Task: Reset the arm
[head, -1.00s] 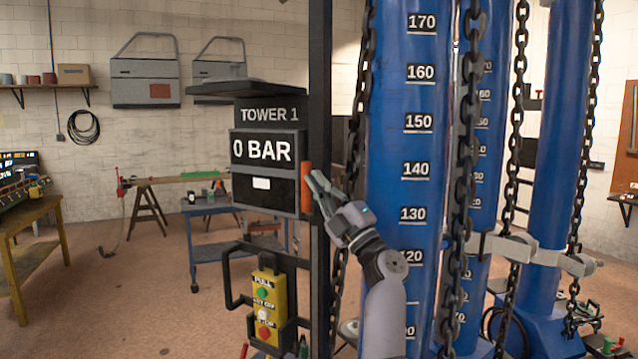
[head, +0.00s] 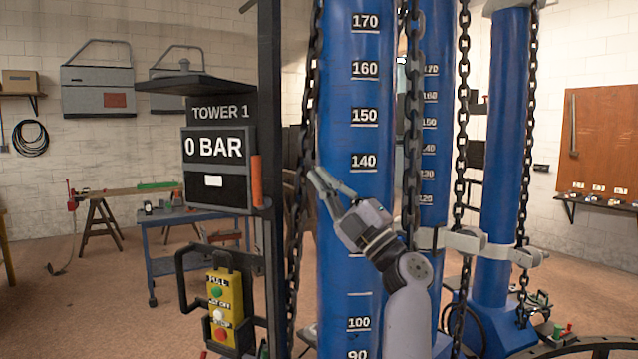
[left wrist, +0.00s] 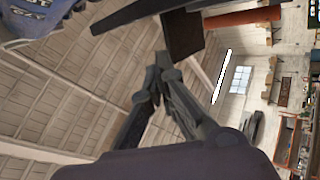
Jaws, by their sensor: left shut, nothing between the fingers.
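My left gripper (head: 322,180) is raised in front of the blue tower column (head: 352,85) marked with a height scale. Its fingers point up and to the left, and it is shut and empty. The gauge box under the TOWER 1 sign (head: 220,112) reads 0 BAR (head: 214,147) and has an orange handle (head: 256,181) on its right side. The gripper is to the right of this handle and apart from it. In the left wrist view the fingers (left wrist: 163,62) meet at their tips, with the roof behind. My right gripper is not in view.
A yellow button pendant (head: 224,310) hangs in a black holder below the gauge. Chains (head: 411,120) hang beside the columns. A second blue column (head: 505,150) stands to the right. A blue cart (head: 190,262) and a trestle bench stand behind at left. Open floor lies between.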

